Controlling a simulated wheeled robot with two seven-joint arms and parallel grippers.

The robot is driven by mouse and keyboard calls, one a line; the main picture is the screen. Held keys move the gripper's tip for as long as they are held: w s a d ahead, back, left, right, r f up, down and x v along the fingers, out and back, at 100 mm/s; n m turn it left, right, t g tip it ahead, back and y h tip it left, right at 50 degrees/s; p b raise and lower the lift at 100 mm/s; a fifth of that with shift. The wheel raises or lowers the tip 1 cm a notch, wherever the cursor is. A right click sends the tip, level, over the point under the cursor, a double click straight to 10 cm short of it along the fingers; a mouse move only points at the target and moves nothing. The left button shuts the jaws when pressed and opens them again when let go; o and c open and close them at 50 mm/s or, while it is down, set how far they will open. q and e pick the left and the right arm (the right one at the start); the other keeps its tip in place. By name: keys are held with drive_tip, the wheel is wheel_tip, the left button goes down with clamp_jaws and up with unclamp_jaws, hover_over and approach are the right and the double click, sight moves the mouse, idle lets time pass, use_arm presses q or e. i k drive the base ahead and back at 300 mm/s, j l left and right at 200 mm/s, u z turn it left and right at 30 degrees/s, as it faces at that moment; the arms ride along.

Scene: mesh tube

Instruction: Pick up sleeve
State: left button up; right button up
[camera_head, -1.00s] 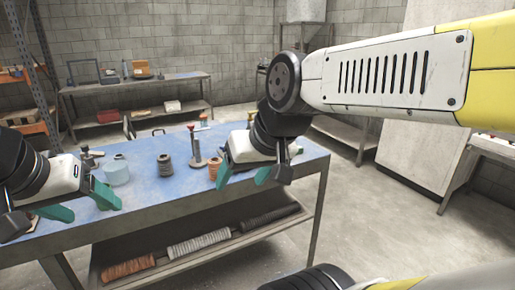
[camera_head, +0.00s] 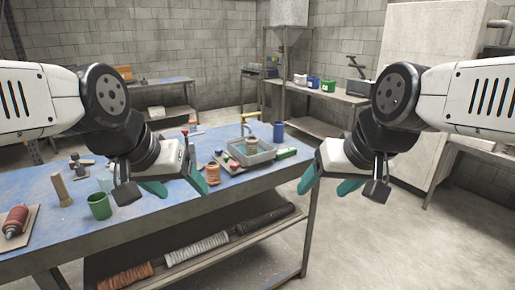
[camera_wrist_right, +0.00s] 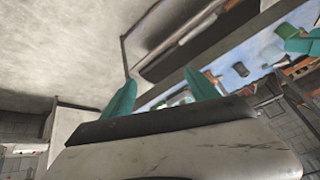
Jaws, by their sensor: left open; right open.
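Braided sleeves lie in a row on the lower shelf in the head view: a copper one (camera_head: 125,276), a pale grey one (camera_head: 196,248) and a black one (camera_head: 264,220). Which one the task means I cannot tell. My left gripper (camera_head: 174,188) is open and empty, in front of the blue tabletop and higher than the shelf. My right gripper (camera_head: 329,188) is open and empty, off the table's right end. Its teal fingers (camera_wrist_right: 162,95) stand apart in the right wrist view, where part of the shelf shows beyond them.
The blue workbench (camera_head: 145,222) carries a green cup (camera_head: 99,206), a red spool (camera_head: 15,222), a copper spool (camera_head: 212,173), a grey tray (camera_head: 250,153) and a blue cup (camera_head: 278,131). A table leg (camera_head: 309,230) stands at the shelf's right end. The floor to the right is clear.

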sight(252, 144)
drive_tip(key=i+j+z, duration=0.1)
drive_tip(key=i, duration=0.4)
drive_tip(key=i+j, duration=0.25)
drive_tip(key=i, duration=0.25)
drive_tip(key=z, duration=0.05)
